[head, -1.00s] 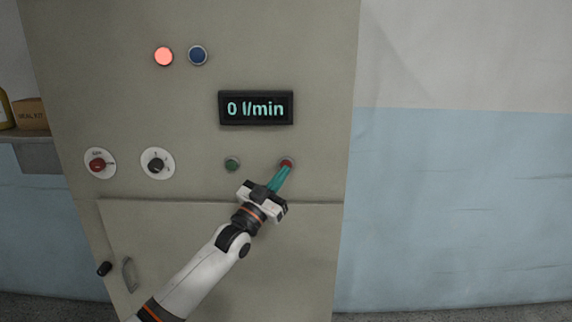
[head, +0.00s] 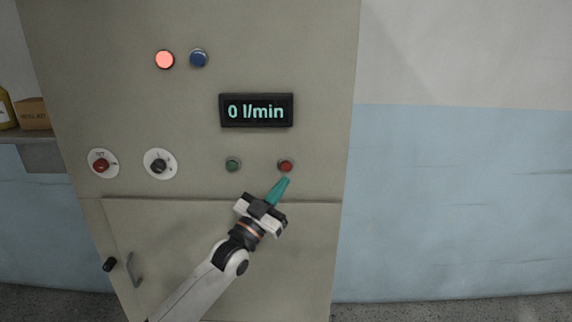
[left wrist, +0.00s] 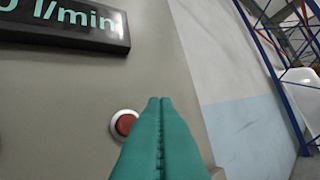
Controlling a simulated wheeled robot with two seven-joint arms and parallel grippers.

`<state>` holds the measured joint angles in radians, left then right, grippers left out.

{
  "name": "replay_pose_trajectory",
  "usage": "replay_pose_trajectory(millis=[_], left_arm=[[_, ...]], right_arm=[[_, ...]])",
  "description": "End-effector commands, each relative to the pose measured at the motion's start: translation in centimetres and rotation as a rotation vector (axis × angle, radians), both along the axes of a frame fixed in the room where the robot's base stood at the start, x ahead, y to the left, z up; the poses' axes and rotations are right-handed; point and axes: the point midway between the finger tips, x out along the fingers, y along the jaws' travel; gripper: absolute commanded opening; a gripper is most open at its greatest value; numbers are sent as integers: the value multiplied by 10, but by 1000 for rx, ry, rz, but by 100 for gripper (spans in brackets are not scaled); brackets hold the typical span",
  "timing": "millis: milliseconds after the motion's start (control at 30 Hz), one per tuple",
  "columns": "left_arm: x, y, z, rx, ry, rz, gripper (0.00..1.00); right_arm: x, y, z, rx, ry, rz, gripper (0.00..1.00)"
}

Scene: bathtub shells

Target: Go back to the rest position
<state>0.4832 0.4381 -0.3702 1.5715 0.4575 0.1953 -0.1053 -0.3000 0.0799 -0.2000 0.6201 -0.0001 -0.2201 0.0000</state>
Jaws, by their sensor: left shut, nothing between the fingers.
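My left gripper (head: 285,181) is shut and empty, its teal fingers pressed together. It is in front of the grey control cabinet (head: 330,60), with its tips just below the red button (head: 285,166) and apart from it. In the left wrist view the shut fingers (left wrist: 160,102) point ahead, with the red button (left wrist: 126,124) clear to their left. My right gripper is not in view.
The cabinet carries a green button (head: 233,165), a display (head: 256,110) reading 0 l/min, a lit red lamp (head: 165,60), a blue lamp (head: 199,58) and two knobs. A door handle (head: 134,270) sticks out at lower left.

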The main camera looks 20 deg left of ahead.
Motion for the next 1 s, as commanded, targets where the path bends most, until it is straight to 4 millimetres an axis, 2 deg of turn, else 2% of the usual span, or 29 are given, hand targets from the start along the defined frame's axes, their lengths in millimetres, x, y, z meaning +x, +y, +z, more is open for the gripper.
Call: replay_pose_trajectory(millis=[467,567,667,767,800,867,900,967,1000], left_arm=[[0,0,-1,0,0,0,0],[2,1,-11,2,21,7,0],[7,6,-48,9,95,29,0],[10,14,-111,23,223,66,0],[9,17,-141,29,282,82,0],[4,23,-188,43,376,107,0],[-1,26,-219,50,436,121,0],[-12,30,-264,64,528,143,0],[-22,33,-293,74,587,156,0]], right_arm=[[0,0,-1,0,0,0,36],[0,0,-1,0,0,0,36],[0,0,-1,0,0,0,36],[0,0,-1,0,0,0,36],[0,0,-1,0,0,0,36],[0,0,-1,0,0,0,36],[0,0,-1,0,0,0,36],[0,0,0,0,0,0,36],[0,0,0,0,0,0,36]])
